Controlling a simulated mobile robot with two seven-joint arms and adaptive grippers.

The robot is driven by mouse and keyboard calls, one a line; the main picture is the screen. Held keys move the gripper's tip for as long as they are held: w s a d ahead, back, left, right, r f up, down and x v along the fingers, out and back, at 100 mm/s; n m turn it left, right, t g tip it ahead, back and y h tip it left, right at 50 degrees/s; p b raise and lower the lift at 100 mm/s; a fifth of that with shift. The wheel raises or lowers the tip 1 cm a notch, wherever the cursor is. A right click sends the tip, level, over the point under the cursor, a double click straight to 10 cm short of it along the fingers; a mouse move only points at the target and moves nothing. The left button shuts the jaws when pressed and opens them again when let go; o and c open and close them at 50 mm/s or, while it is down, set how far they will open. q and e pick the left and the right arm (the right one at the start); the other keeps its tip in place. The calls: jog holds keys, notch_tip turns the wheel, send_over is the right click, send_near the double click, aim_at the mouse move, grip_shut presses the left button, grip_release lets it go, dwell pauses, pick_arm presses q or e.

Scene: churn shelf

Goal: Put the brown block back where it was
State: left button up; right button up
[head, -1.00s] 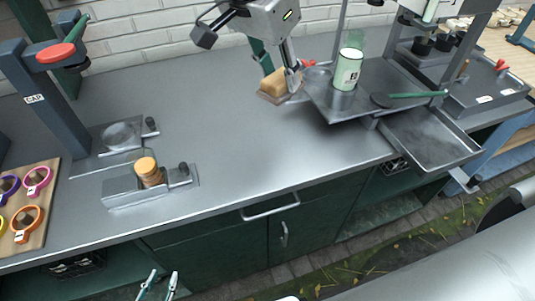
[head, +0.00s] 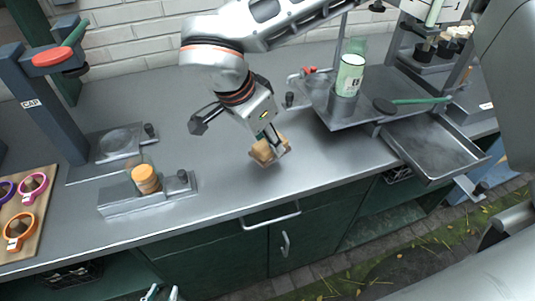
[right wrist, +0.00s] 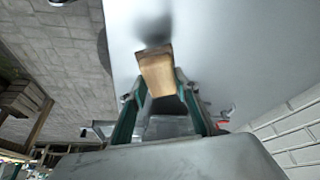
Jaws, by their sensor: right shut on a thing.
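The brown block (head: 263,152) is tan with a darker end and sits tilted in my right gripper (head: 274,141) over the middle of the grey counter. My right gripper is shut on it. In the right wrist view the block (right wrist: 157,74) sticks out beyond the two green-sided fingers, with a dark shadow on the counter past its end. I cannot tell exactly how high it is above the counter. My left gripper (head: 161,293) shows only its two fingertips at the bottom edge of the head view, apart and with nothing seen between them.
A metal holder (head: 130,202) with an orange-lidded jar (head: 145,179) stands left of the block. A raised tray (head: 350,117) with a green-white can (head: 349,76) is to the right, beside a lower tray (head: 432,150). A wooden board (head: 32,215) carries coloured rings. The counter between is clear.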

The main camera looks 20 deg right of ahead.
aim_at(267, 154)
jog(key=shift+f, duration=2.3)
jog(key=shift+f, duration=0.15)
jog(key=o, duration=1.1)
jog(key=shift+r, duration=0.3)
jog(key=v, duration=1.1)
jog(key=shift+s+a+r, duration=0.15)
jog(key=shift+r, duration=0.25)
